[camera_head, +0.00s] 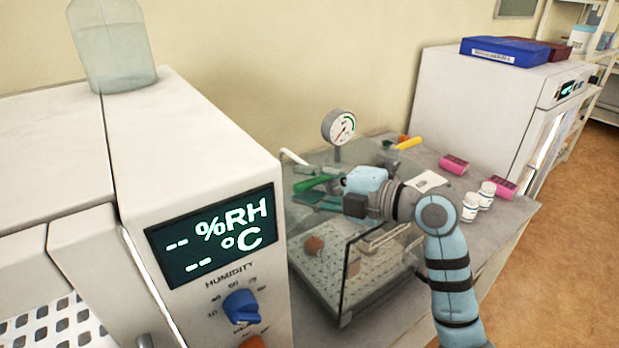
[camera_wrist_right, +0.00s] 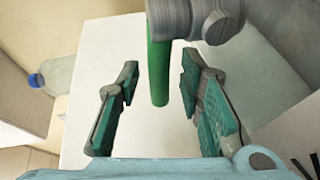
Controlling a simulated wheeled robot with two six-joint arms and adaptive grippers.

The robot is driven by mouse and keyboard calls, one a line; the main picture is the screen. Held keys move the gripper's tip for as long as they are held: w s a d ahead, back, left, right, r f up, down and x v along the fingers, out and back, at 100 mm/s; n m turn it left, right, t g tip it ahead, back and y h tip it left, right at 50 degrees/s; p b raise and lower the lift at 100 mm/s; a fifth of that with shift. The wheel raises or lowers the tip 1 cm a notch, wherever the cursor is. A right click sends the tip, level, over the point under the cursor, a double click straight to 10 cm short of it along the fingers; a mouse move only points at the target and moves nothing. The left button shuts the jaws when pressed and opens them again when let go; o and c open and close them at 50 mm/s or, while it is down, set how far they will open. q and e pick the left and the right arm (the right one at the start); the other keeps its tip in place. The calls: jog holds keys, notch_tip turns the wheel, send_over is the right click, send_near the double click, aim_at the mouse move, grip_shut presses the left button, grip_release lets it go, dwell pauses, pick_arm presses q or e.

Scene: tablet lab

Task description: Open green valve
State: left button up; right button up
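The green valve handle (camera_head: 312,184) lies at the back of the bench, behind the clear box. In the right wrist view the green handle (camera_wrist_right: 158,65) hangs down from a grey metal valve body (camera_wrist_right: 200,17). Its free end shows in the gap between the fingers, with space on both sides. My right gripper (camera_head: 310,193) reaches in from the right, close to the handle. In the wrist view its teal-padded fingers (camera_wrist_right: 160,85) are apart and hold nothing. Whether the handle lies at fingertip depth is hard to tell. My left gripper is not in view.
A gauge (camera_head: 339,127) and a yellow handle (camera_head: 410,143) are behind. The humidity cabinet (camera_head: 150,150) fills the left. White bottles (camera_head: 470,206) and pink items (camera_head: 454,165) stand right.

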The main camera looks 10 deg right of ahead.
jog(key=shift+w+f, duration=0.1)
grip_shut()
dwell(0.4)
